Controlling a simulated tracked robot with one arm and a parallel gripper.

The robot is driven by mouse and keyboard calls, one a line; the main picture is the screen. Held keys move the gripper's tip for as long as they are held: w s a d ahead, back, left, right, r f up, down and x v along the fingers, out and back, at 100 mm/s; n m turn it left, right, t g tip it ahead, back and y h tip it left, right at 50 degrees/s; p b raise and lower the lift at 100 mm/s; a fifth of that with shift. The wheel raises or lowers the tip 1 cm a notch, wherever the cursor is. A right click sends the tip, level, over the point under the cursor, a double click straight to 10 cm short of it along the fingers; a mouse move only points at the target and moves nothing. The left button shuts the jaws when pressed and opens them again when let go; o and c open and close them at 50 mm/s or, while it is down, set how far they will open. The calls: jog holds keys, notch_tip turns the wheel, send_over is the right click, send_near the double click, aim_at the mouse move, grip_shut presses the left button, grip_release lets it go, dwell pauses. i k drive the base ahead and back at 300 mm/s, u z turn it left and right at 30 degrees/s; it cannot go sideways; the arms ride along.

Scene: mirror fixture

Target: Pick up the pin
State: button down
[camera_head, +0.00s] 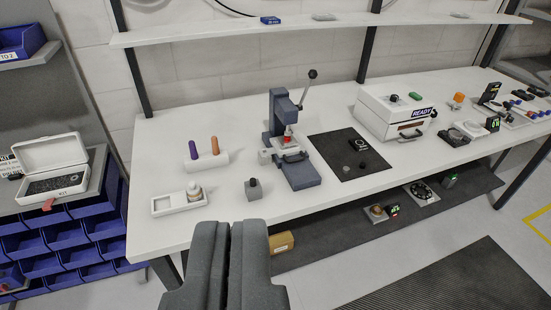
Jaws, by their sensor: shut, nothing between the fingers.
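My gripper (232,226) shows at the bottom centre, in front of the bench's near edge. Its two grey fingers are together and nothing is held between them. No thing is clearly recognisable as the pin. A small grey block with a dark top (253,188) stands near the front edge, just beyond my fingertips. A white tray (168,206) to its left holds a pale round part (194,191). A white holder (206,162) behind bears an upright purple peg (192,149) and an orange peg (215,146). My gripper is apart from all of these.
A blue-grey lever press (302,174) stands right of the grey block. Beyond it are a black mat (333,152) and a white box marked READY (377,112). A shelf (230,35) runs above the bench (235,103). An open kit case (45,160) stands at left.

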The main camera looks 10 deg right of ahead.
aim_at(253, 180)
jog(key=u, duration=0.05)
jog(key=k, duration=0.65)
jog(key=z, duration=0.55)
jog(key=i, duration=2.1)
jog(key=u, duration=0.45)
